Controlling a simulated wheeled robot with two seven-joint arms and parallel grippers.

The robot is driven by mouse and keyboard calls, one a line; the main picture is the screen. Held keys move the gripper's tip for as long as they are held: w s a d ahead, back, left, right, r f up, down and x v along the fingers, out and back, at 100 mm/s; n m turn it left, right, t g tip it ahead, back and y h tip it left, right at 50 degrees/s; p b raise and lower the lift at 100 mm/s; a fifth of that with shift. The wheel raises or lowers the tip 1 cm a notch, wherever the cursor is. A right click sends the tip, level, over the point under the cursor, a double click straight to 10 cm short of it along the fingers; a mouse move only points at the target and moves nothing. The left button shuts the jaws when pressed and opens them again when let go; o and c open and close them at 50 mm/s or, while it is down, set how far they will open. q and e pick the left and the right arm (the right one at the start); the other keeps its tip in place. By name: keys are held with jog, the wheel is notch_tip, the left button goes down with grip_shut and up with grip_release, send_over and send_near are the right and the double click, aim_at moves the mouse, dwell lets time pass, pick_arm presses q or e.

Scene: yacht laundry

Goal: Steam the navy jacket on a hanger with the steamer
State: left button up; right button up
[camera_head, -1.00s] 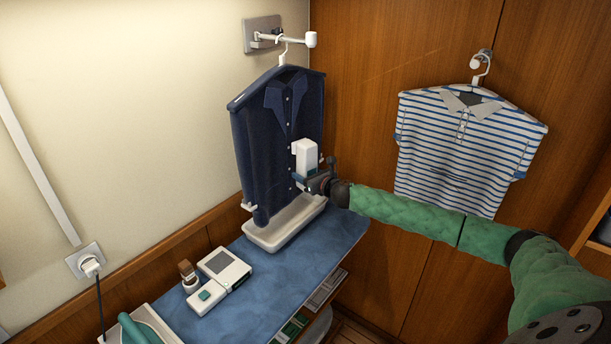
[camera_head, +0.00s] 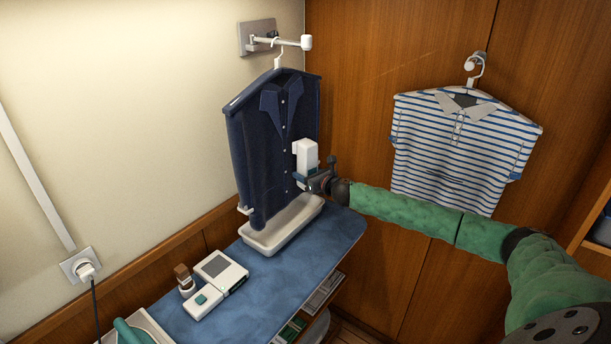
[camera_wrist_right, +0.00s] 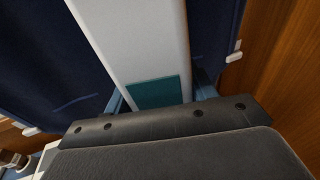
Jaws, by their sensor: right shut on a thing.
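The navy jacket (camera_head: 262,140) hangs on a hanger (camera_head: 278,57) from a wall rail above the blue counter. My right gripper (camera_head: 314,181) is shut on the white steamer (camera_head: 306,156), which stands upright in front of the jacket's right side. In the right wrist view the steamer's white body (camera_wrist_right: 140,45) with a teal patch rises from my gripper, with navy cloth (camera_wrist_right: 45,65) behind it. I cannot tell whether the steamer touches the cloth. My left gripper is not in view.
A white tray (camera_head: 258,244) lies under the jacket on the blue counter (camera_head: 290,262). A white device (camera_head: 219,269) and a brown-topped brush (camera_head: 185,277) sit nearer. A striped shirt (camera_head: 450,165) hangs on the wood panel at right. A plugged outlet (camera_head: 82,267) is at left.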

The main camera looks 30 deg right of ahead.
jog(key=shift+w+d+r, duration=0.1)
jog(key=shift+w+d, duration=0.25)
jog(key=shift+d, duration=0.45)
dwell(0.4)
jog(key=s+a+p, duration=0.1)
jog(key=s+a, duration=0.3)
jog(key=a, duration=0.7)
jog(key=shift+s, duration=0.35)
dwell(5.3)
